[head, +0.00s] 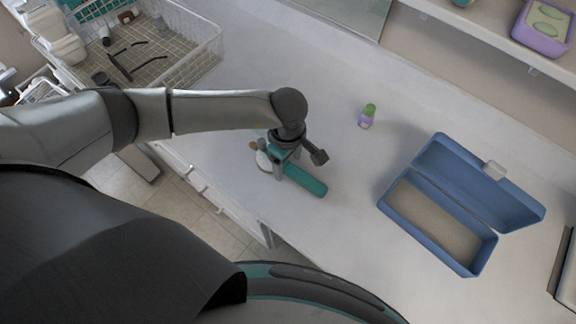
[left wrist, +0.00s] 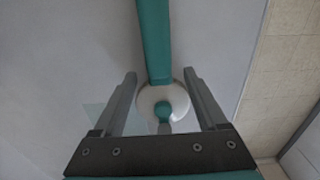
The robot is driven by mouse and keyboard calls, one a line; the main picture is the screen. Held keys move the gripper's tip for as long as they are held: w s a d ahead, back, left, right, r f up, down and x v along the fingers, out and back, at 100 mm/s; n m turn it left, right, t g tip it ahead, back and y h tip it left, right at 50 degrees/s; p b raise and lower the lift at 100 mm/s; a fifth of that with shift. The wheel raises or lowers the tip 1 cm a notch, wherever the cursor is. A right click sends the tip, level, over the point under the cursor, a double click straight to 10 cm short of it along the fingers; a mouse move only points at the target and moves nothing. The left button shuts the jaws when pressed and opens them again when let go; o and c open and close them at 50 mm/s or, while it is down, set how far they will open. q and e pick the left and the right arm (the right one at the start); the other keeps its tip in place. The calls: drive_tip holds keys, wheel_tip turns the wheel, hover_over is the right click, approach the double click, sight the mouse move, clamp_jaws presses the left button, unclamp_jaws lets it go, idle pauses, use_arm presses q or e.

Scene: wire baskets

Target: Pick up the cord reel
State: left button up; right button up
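A long teal bar (head: 306,180) with a white round part (head: 263,161) at one end lies on the white counter near its front edge; it appears to be the cord reel. My left gripper (head: 297,163) is over it, pointing down. In the left wrist view the teal bar (left wrist: 154,40) runs between the two spread fingers (left wrist: 159,75), and the white round part (left wrist: 150,101) shows between them. There are gaps between the fingers and the bar, so the gripper is open. The gripper hides part of the object in the head view. My right gripper is out of view.
A small green-and-purple bottle (head: 367,116) stands behind the gripper to the right. An open blue box (head: 391,213) lies at the right. A white wire basket (head: 205,58) holding glasses is at the upper left. A shelf (head: 480,31) with a purple container (head: 541,27) is above.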

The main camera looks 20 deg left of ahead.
use_arm(q)
clamp_jaws()
idle(0.4)
drive_tip(key=shift+r, duration=0.1)
